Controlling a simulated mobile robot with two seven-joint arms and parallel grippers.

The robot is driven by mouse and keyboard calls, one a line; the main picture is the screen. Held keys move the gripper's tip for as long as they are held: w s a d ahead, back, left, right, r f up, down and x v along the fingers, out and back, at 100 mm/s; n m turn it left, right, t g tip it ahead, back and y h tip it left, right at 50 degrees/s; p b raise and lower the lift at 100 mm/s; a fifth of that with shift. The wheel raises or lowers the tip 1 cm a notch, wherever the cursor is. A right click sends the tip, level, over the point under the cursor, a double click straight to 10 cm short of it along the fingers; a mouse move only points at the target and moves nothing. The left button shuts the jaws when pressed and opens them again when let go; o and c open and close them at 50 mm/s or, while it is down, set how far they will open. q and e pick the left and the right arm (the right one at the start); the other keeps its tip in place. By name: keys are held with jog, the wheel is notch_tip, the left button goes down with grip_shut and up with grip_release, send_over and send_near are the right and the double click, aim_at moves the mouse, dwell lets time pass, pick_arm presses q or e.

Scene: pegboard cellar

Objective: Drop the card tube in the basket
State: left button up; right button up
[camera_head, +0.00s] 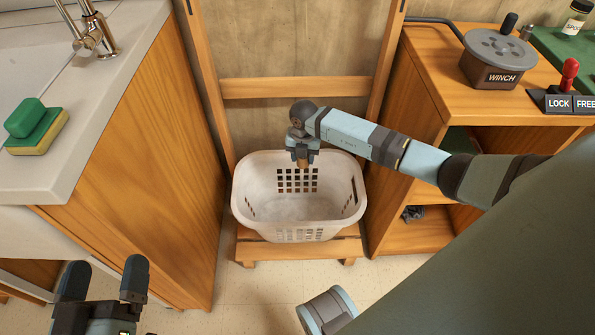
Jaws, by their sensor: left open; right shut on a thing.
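The white plastic basket (246,213) stands on a low wooden stand between the two cabinets. Its inside looks empty where I can see it. My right gripper (303,158) points down over the basket's back part, shut on the card tube (303,164). Only a small brown end of the tube shows below the fingers; the rest is hidden by the gripper. I cannot tell how high the tube is above the basket floor. My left gripper (103,282) is open and empty at the lower left, away from the basket.
A sink counter (130,62) with a tap and a green and yellow sponge (36,122) is on the left. A wooden cabinet (425,75) with a winch (498,58) and a red lever (568,75) is on the right. A wooden frame (290,87) rises behind the basket.

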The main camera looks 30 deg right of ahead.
pick_arm(q)
jog(key=shift+w+d+f+m+g+b, duration=0.1)
jog(key=shift+f+m+g+b, duration=0.3)
jog(key=shift+f+b, duration=0.95)
jog(key=shift+w+f+m+g+b, duration=0.1)
jog(key=shift+f+g+b, duration=0.7)
jog(key=shift+f, duration=0.8)
pick_arm(e)
jog(key=shift+f, duration=2.8)
jog(key=o, duration=1)
jog(key=shift+r, duration=0.1)
